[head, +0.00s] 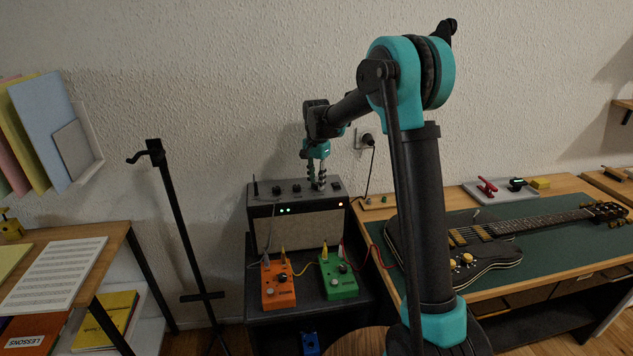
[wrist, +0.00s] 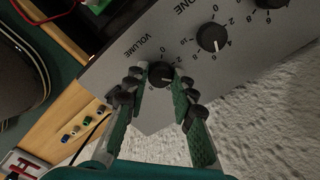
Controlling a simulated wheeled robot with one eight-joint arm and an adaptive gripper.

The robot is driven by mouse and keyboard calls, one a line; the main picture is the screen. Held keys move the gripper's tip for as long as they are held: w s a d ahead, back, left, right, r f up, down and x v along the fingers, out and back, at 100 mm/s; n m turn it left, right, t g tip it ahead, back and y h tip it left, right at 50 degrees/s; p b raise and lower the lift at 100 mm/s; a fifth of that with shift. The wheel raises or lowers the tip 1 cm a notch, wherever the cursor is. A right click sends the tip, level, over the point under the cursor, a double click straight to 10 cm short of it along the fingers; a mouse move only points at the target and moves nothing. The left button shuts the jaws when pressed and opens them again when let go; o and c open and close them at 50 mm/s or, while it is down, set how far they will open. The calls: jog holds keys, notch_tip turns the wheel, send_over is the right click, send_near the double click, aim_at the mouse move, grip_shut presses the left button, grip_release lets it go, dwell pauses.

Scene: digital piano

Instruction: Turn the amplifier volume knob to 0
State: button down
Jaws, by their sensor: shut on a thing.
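The amplifier (head: 290,229) is a black box with a pale front and a control panel on top. In the wrist view its grey panel (wrist: 120,72) carries the black volume knob (wrist: 161,75), beside the word VOLUME. A white pointer line on the knob faces the right side of the picture, roughly by the 2. My gripper (wrist: 158,80) is shut on the volume knob, one green-padded finger on each side. In the head view my gripper (head: 317,181) reaches down to the right part of the panel, where the fingers hide the knob.
An orange pedal (head: 278,284) and a green pedal (head: 338,277) stand in front of the amplifier. A guitar (head: 470,245) lies on the right table. A black stand (head: 178,220) rises at left.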

jog(key=n, duration=0.4)
jog(key=shift+n, duration=0.4)
jog(key=n, duration=0.9)
jog(key=shift+n, duration=2.7)
jog(key=c, duration=1.3)
grip_release()
jog(key=shift+o, duration=0.2)
